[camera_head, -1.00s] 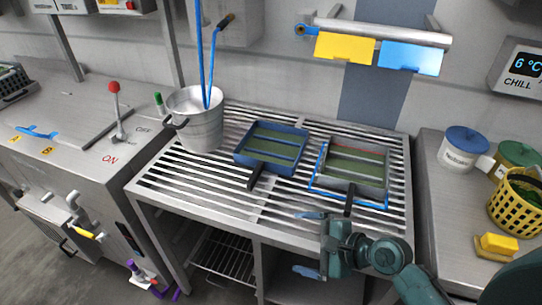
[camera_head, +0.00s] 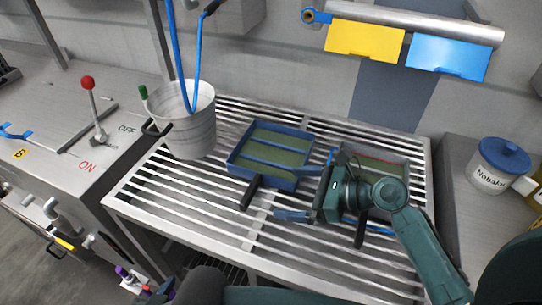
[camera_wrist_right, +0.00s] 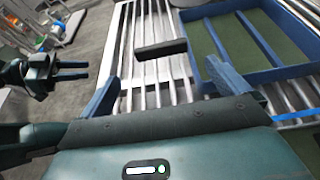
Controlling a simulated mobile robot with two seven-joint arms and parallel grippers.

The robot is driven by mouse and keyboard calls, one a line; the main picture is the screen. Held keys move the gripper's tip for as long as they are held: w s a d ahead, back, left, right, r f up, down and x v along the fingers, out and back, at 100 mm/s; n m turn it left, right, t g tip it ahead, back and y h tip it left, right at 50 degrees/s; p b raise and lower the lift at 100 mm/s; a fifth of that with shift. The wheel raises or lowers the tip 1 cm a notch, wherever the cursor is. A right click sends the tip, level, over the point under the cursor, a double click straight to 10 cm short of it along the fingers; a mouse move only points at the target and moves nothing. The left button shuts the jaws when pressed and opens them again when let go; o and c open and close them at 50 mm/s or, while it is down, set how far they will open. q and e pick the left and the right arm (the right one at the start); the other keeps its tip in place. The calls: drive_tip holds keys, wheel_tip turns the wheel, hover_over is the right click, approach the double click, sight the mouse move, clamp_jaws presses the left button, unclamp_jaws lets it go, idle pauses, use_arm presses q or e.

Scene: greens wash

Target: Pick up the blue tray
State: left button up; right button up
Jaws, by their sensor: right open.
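The blue tray (camera_head: 292,184) lies on the slatted metal table, with a green base, blue dividers and a black handle (camera_head: 251,191) towards the front. In the right wrist view the tray (camera_wrist_right: 285,72) is at the upper right and its handle (camera_wrist_right: 160,49) lies ahead, between the finger lines. My right gripper (camera_head: 300,194) is open and empty, just right of the tray's front corner; its spread fingers frame the lower wrist view (camera_wrist_right: 170,88). My left gripper (camera_wrist_right: 88,70) shows at the left of the wrist view, its two fingers apart and empty.
A grey tray (camera_head: 408,160) with a green base is right of the blue tray, partly hidden by my right arm. A metal bucket (camera_head: 190,130) stands at the left back. Yellow (camera_head: 363,42) and blue (camera_head: 448,57) panels hang behind. The front left slats are clear.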

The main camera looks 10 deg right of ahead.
sight(254, 189)
drive_tip(key=x, duration=0.4)
drive_tip(key=shift+w+a+f, duration=0.15)
drive_tip(key=shift+a, duration=0.15)
drive_tip(key=shift+x, duration=2.65)
drive_tip(key=shift+w, duration=0.1)
drive_tip(key=shift+c, duration=0.6)
drive_tip(key=shift+r, duration=0.25)
drive_tip(key=c, duration=0.8)
drive_tip(key=shift+r, duration=0.1)
drive_tip(key=shift+c, duration=0.2)
